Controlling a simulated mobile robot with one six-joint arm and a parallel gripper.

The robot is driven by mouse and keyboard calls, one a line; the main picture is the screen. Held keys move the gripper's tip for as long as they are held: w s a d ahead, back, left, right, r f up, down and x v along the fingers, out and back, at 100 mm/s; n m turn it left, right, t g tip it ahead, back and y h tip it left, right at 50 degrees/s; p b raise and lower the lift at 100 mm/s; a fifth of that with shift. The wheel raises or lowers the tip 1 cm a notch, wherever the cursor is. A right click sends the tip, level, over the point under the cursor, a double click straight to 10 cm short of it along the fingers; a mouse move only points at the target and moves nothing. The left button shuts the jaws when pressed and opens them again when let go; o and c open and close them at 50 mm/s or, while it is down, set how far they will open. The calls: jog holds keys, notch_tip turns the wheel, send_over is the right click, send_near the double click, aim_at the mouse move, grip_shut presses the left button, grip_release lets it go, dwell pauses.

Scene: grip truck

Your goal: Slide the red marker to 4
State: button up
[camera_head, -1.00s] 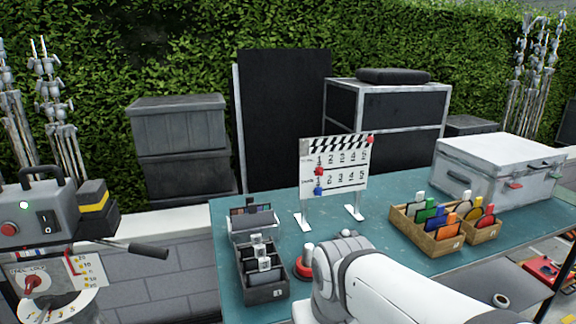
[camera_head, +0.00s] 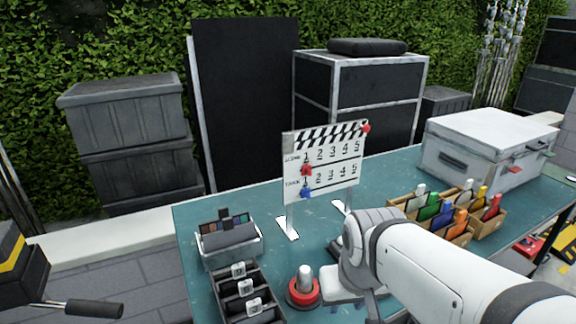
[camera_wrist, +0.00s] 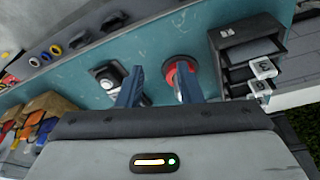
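The white clapperboard (camera_head: 333,178) stands upright on two feet at the back of the table, with two rows numbered 1 to 5. The red marker (camera_head: 306,170) sits on the left, just below the 1 of the upper row. The blue marker (camera_head: 305,193) is below the 1 of the lower row. My gripper (camera_wrist: 158,85) shows in the wrist view with its two blue fingers apart and nothing between them, over the tabletop. The board is not visible in the wrist view. In the head view my arm hides the fingers.
A red-ringed knob (camera_head: 304,288) stands near my arm, and a dark slotted box (camera_head: 283,318) is left of it. A grey tray (camera_head: 230,255) is further left. Wooden boxes (camera_head: 458,237) with coloured cards and a silver case (camera_head: 484,150) stand at the right. The table before the board is mostly clear.

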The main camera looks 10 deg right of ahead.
jog(key=w+d+t, duration=0.2)
jog(key=w+d, duration=0.1)
jog(key=w, duration=0.2)
jog(key=n+t+y+b, duration=0.4)
jog(key=t+y, duration=0.2)
jog(key=t, duration=0.6)
send_near(310, 174)
jog(key=w, duration=0.2)
jog(key=x, duration=0.7)
jog(key=shift+s+a+p, duration=0.1)
jog(key=shift+a+p, duration=0.2)
jog(key=shift+a, duration=0.05)
jog(key=shift+r, duration=0.1)
jog(key=shift+c, duration=0.3)
grip_shut()
